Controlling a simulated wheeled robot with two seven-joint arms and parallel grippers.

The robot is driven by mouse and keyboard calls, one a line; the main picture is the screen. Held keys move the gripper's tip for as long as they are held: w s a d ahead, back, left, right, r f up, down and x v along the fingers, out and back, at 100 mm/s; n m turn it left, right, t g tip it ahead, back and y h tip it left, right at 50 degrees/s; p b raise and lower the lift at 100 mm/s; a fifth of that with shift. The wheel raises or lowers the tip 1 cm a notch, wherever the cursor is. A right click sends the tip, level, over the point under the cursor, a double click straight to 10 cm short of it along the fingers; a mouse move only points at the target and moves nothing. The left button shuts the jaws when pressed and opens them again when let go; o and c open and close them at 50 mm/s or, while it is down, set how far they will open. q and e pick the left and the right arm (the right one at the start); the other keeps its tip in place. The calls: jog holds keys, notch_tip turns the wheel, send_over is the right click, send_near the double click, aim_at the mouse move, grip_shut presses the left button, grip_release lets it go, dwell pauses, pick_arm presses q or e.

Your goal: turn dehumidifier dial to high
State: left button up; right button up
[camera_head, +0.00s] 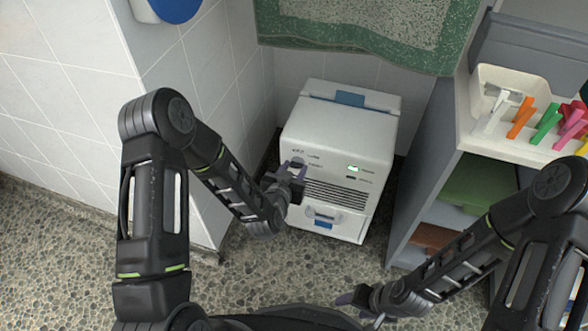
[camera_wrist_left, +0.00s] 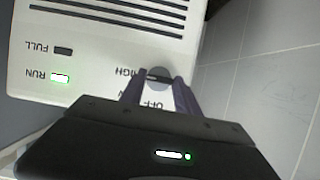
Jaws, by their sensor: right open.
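The white dehumidifier (camera_head: 335,130) stands on the floor in the corner, its front panel towards me. Its round grey dial (camera_wrist_left: 158,76) shows in the left wrist view, with a dark pointer mark lying about level towards the word HIGH. The green RUN light (camera_wrist_left: 60,78) is lit; FULL is dark. My right gripper (camera_head: 362,299) is open and empty, low and away from the dehumidifier.
A tiled wall (camera_head: 190,110) is close on the left of the dehumidifier. A grey shelf unit (camera_head: 424,170) stands on the right, with a bin of coloured clips (camera_head: 480,85) on top. A green-edged towel (camera_head: 350,30) hangs behind. The pebbled floor (camera_head: 320,265) in front is clear.

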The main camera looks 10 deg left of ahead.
pick_arm(q)
jog(key=o, duration=0.4)
jog(key=shift+s, duration=0.1)
jog(key=p+v, duration=0.1)
jog(key=v, duration=0.6)
jog(key=shift+s, duration=0.35)
